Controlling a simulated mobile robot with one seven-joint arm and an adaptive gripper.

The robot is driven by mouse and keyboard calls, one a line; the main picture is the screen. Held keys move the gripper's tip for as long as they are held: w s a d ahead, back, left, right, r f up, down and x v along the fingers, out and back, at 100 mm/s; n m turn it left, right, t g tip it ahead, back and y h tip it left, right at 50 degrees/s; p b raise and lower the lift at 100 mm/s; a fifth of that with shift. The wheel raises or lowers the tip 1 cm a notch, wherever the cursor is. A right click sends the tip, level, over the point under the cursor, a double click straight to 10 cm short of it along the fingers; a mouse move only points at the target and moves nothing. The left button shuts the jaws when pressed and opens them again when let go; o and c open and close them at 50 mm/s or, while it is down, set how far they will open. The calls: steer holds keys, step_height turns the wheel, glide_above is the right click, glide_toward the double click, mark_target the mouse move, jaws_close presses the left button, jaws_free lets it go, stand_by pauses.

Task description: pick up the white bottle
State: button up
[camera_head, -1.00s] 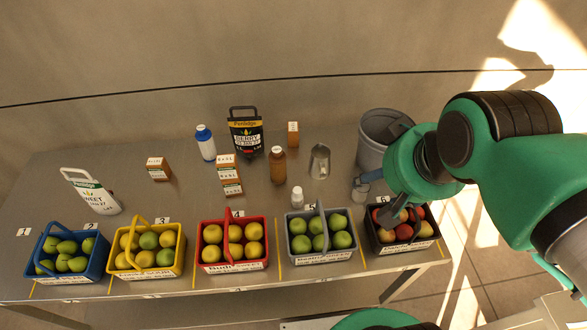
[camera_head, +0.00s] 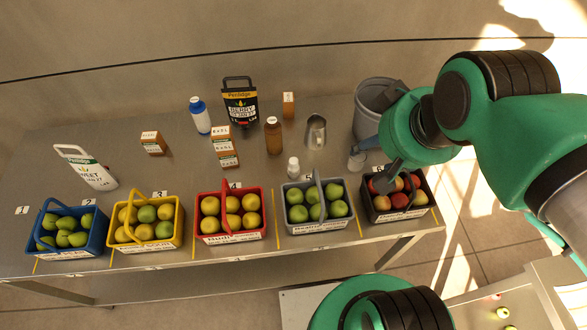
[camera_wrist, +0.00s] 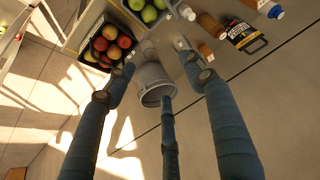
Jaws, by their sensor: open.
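A small white bottle (camera_head: 293,167) stands upright on the metal table behind the grey basket in the head view. It also appears near the top of the wrist view (camera_wrist: 187,12). Part of the gripper is hidden behind my arm in the head view.
A grey bin (camera_head: 368,122) is beside my gripper. A metal pitcher (camera_head: 316,132) and a brown bottle (camera_head: 273,137) stand behind the small bottle. Fruit baskets line the front edge, including the grey basket (camera_head: 317,226) and dark basket (camera_head: 396,214).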

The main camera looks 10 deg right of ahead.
steer(key=n+g+y+b, duration=0.2)
steer(key=n+g+y, duration=0.15)
steer(key=n, duration=0.85)
glide_above(294, 168)
steer(key=s+d, duration=0.1)
steer(key=d, duration=0.4)
step_height(294, 168, down, 26)
steer(key=shift+a+r+y, duration=0.1)
steer(key=shift+r+y, duration=0.1)
steer(key=shift+y, duration=0.05)
steer(key=shift+b+x, duration=0.6)
steer(key=shift+x, duration=3.7)
steer(key=shift+b+x, duration=0.5)
steer(key=shift+x, duration=2.15)
steer(key=shift+s, duration=0.1)
